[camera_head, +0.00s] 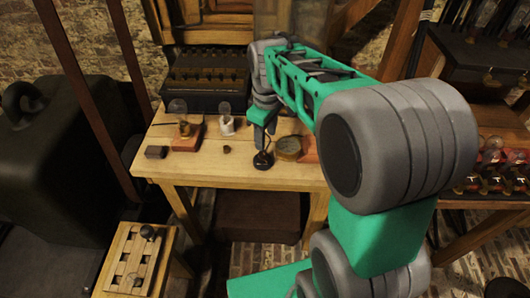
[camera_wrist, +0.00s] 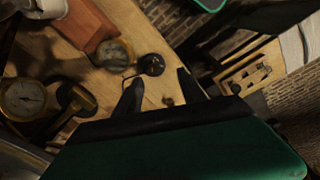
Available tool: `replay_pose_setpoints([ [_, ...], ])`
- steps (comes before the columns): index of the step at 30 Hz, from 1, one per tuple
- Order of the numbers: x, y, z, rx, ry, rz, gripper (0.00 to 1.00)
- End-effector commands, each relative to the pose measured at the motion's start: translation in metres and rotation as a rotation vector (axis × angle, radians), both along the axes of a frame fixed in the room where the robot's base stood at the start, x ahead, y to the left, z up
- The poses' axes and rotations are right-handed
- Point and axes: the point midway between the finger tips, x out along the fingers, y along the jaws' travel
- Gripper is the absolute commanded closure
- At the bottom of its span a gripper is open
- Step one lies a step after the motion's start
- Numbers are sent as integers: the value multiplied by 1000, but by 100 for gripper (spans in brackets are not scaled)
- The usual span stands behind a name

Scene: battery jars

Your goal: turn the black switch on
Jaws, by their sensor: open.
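A small round black switch (camera_head: 263,161) sits near the front edge of the wooden table, and it also shows in the wrist view (camera_wrist: 152,64). A thin dark lever or wire stands out from its side; its exact position is too small to tell. My gripper (camera_head: 265,133) points down just above and behind the switch in the head view. In the wrist view my gripper (camera_wrist: 160,90) shows two dark fingers spread apart, with nothing between them but table and a small brown knob below. The switch lies just beyond the fingertips, and I cannot tell whether they touch it.
A brass dial (camera_head: 289,148) and a reddish block (camera_head: 309,150) stand close right of the switch. A small brown knob (camera_head: 227,149), a white cup (camera_head: 227,125) and a lamp on a base (camera_head: 185,135) are to the left. A dark battery case (camera_head: 205,80) stands behind.

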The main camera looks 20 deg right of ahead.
Motion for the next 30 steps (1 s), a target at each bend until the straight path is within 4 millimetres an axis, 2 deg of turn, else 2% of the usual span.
replay_pose_setpoints([
  [1,17,0,-18,-5,30,75,52],
  [3,33,-1,-30,-8,55,166,52],
  [6,44,-1,-41,-9,75,237,52],
  [11,45,0,-59,-9,81,254,52],
  [19,45,0,-108,-9,80,252,52],
  [23,46,0,-117,-10,76,252,52],
  [30,46,0,-118,-9,76,251,54],
])
